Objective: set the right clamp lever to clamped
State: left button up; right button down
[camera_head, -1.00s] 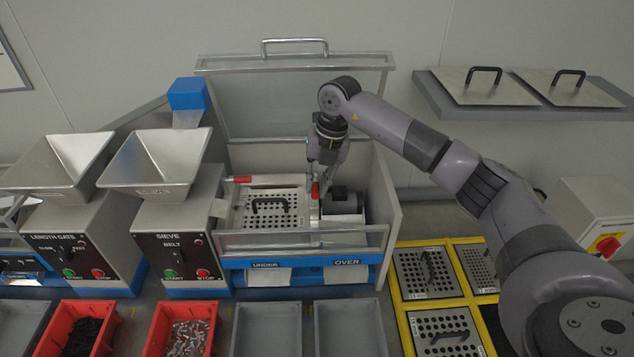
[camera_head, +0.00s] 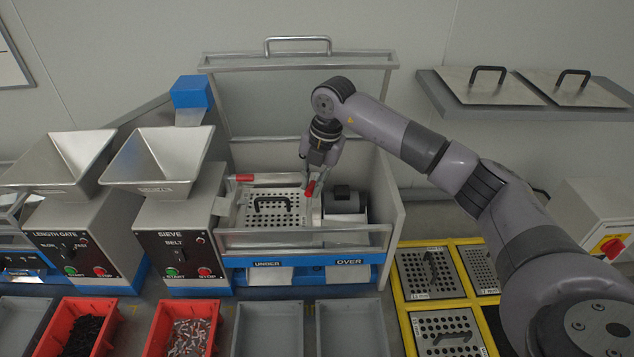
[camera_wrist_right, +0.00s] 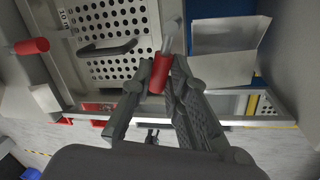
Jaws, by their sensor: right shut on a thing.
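The right clamp lever (camera_head: 309,187) has a red grip and stands at the right edge of the perforated sieve plate (camera_head: 283,219). In the right wrist view its red grip (camera_wrist_right: 160,73) sits between the fingers, with its metal rod running up and away. My right gripper (camera_head: 314,178) is shut on this grip; it also shows in the right wrist view (camera_wrist_right: 162,80). The left gripper is not in view.
The sieve box's clear lid (camera_head: 298,95) is raised behind. A dark motor (camera_head: 342,194) stands right of the plate. The box's front rail (camera_head: 250,240) and right wall (camera_head: 389,200) surround the work area. Spare perforated plates (camera_head: 430,272) lie in yellow frames at right.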

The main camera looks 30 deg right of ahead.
jog(key=shift+w+a+m+h+b, duration=0.25)
jog(key=shift+w+m+h+b, duration=0.35)
jog(key=shift+m, duration=1.65)
jog(key=shift+w+a+m+h+b, duration=0.25)
jog(key=shift+w+m+b, duration=0.65)
jog(key=shift+m, duration=1.4)
jog(key=shift+w+a+m+h+b, duration=0.2)
jog(key=shift+w+m+h+b, duration=0.25)
jog(key=shift+w+m, duration=1.25)
jog(key=shift+s+r+m, duration=0.1)
jog(key=shift+s+m, duration=0.45)
jog(key=shift+m, duration=0.2)
jog(key=c, duration=1.6)
grip_release()
jog(key=shift+o, duration=0.2)
notch_tip(320, 180, up, 12)
jog(key=s, duration=0.2)
jog(key=shift+a+f, duration=0.2)
jog(key=shift+a, duration=0.25)
